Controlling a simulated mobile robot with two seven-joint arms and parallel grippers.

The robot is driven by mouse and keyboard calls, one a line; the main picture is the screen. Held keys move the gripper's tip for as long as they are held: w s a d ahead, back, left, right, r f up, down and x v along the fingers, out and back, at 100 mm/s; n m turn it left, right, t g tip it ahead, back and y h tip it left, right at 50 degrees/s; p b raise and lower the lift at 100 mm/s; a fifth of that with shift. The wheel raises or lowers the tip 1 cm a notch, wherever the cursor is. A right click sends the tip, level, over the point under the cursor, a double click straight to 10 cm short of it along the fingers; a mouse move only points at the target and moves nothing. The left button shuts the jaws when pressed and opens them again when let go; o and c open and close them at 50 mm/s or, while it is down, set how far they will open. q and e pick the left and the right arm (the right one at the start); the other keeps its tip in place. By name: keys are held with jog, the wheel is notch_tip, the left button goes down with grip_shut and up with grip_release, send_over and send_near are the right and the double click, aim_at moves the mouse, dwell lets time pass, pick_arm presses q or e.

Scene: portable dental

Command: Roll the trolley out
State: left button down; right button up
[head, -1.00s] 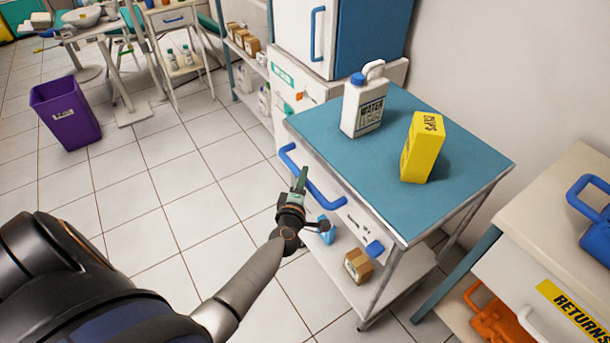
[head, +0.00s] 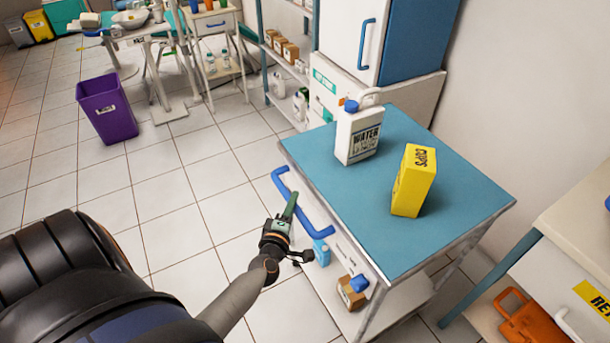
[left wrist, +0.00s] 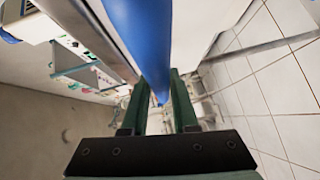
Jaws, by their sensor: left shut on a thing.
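The trolley has a blue top (head: 340,210), pale sides and a lower shelf, and stands right of centre in the head view. A blue handle (head: 283,190) runs along its near left side. My left gripper (head: 290,206) is shut on this handle. In the left wrist view the blue bar (left wrist: 143,40) passes between the green fingers (left wrist: 158,110). A white water jug (head: 358,138) with a blue cap and a yellow cups box (head: 413,182) stand upright on the top. My right gripper is not in view.
A cardboard box (head: 350,293) and a blue item (head: 321,253) are on the lower shelf. A white and blue cabinet (head: 345,45) stands behind. A returns unit (head: 580,250) is at the right. A purple bin (head: 107,110) stands at the left. Tiled floor is clear left of the trolley.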

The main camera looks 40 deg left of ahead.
pick_arm(q)
jog(key=s+a, duration=0.3)
jog(key=s, duration=0.5)
jog(key=shift+f, duration=0.15)
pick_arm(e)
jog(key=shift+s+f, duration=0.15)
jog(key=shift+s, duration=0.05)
pick_arm(q)
jog(key=shift+s+a, duration=0.15)
jog(key=c, duration=0.8)
grip_release()
jog(key=shift+s, duration=0.1)
jog(key=shift+c, duration=0.2)
jog(key=shift+o, duration=0.8)
jog(key=v, duration=1.2)
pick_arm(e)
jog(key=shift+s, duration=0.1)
